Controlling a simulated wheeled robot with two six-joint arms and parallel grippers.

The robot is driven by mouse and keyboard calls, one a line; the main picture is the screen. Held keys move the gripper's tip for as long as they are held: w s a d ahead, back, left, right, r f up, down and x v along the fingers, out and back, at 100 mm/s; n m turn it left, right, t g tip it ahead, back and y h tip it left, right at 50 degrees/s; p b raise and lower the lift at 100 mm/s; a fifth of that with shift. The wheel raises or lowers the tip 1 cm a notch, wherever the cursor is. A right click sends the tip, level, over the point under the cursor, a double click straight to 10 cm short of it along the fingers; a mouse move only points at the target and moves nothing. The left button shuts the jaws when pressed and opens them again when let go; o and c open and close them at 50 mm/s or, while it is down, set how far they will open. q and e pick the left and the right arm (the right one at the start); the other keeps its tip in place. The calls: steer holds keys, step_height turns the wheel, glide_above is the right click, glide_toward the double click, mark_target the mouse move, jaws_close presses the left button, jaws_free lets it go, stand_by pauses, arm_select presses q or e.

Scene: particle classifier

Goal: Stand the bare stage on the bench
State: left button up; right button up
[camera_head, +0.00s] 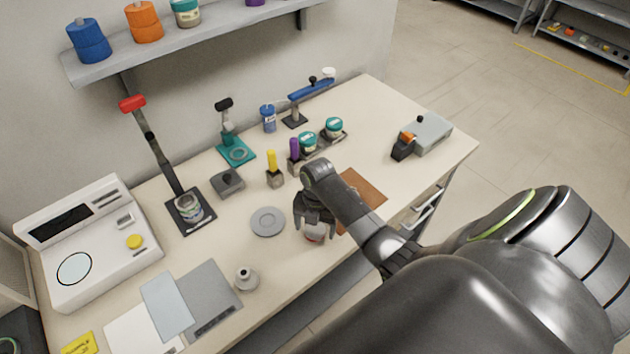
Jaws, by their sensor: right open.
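My right gripper (315,226) is over the bench (195,255) near its front edge, fingers pointing down and open. A small pale grey piece with a reddish lower part (314,236) shows between and below the fingers. The gripper hides much of it, and I cannot tell whether the fingers touch it. A flat round grey disc (267,221) lies on the bench just left of the gripper. A small whitish-grey knobbed piece (246,278) stands farther to the front left. I cannot tell for sure which of these is the bare stage. My left gripper is not in view.
A brown mat (361,200) lies right of the gripper, partly behind my arm. Purple (294,149) and yellow (272,161) handled tools stand behind. A white instrument (95,240) fills the left end; a grey box (429,134) sits at right. Bare bench lies around the disc.

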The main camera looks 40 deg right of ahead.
step_height(320, 180, up, 12)
steer(key=d, duration=0.1)
steer(key=shift+w+p, duration=0.3)
steer(key=shift+w, duration=0.15)
steer(key=shift+f, duration=0.15)
